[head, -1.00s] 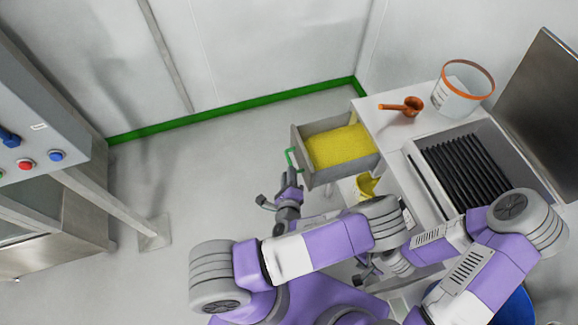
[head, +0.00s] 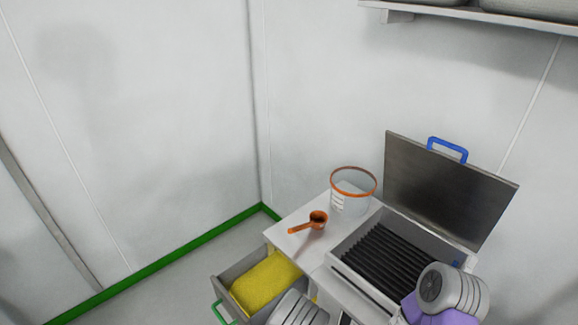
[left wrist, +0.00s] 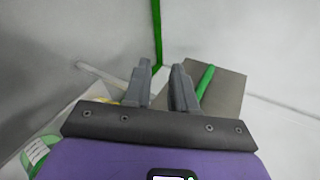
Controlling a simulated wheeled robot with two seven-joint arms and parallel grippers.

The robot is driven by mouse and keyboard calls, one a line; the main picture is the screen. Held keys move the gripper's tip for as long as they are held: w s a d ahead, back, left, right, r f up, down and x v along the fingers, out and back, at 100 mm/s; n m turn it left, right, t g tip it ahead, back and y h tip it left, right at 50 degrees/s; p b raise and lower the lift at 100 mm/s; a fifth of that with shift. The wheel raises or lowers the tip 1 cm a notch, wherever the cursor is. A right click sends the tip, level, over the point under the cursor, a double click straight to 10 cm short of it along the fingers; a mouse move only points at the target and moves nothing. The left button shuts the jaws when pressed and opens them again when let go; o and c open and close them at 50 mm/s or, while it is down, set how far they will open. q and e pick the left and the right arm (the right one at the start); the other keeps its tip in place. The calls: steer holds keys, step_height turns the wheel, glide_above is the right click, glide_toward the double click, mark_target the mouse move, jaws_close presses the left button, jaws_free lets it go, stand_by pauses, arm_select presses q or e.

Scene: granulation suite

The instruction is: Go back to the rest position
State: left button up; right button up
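My left gripper (left wrist: 160,88) shows in the left wrist view with its two grey fingers apart and nothing between them. The green drawer handle (left wrist: 205,80) lies just right of the fingers in that view, in front of the drawer's grey face (left wrist: 225,95); I cannot tell how far off it is. In the head view both grippers are out of the picture. Only a grey joint of mine at the bottom edge and part of my right arm at the lower right show there.
The open drawer (head: 222,282) holds yellow material (head: 265,283). On the white counter (head: 285,235) are an orange scoop (head: 317,219) and a clear orange-rimmed container (head: 352,195). A bin with black slats (head: 385,258) has a raised steel lid (head: 440,190) with a blue handle (head: 448,150). A shelf (head: 480,15) hangs above.

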arm_select(q)
steer(key=s+d+f+n+g+h, duration=0.45)
steer(key=s+f+n+g, duration=0.2)
steer(key=n, duration=0.25)
steer(key=s+d+r+n+g+h, duration=0.2)
steer(key=s+d+n+g+h, duration=0.1)
steer(key=d+n+h, duration=0.3)
steer(key=shift+d+r+n+b, duration=0.25)
steer(key=shift+n+b, duration=0.05)
steer(key=shift+n, duration=0.1)
